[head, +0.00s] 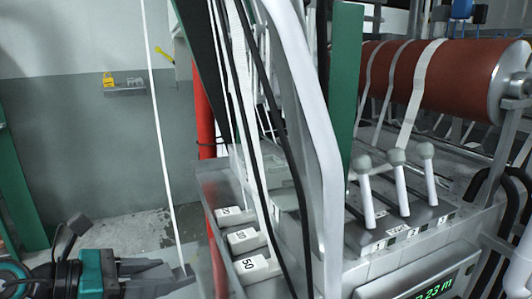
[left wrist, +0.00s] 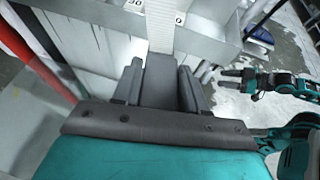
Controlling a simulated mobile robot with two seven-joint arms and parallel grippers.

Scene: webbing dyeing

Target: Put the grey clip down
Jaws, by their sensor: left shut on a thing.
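My left gripper (head: 172,273) is low at the left of the head view, its arm coming in from the left. In the left wrist view its fingers (left wrist: 158,82) are shut on the grey clip (left wrist: 158,75). The clip sits between the two fingers, and a white webbing strip (left wrist: 160,25) runs away from its far end. In the head view this strip (head: 158,110) hangs as a long, nearly straight line down to the fingertips. My right gripper (left wrist: 232,81) shows at the right of the left wrist view, its fingers apart and empty.
A steel tray (head: 212,195) with white blocks marked with numbers (head: 243,240) is right of my left gripper. Further right are three white-handled levers (head: 402,190), a green display (head: 435,288) and a red-brown roller (head: 440,80). Grey floor (head: 120,235) lies open behind the gripper.

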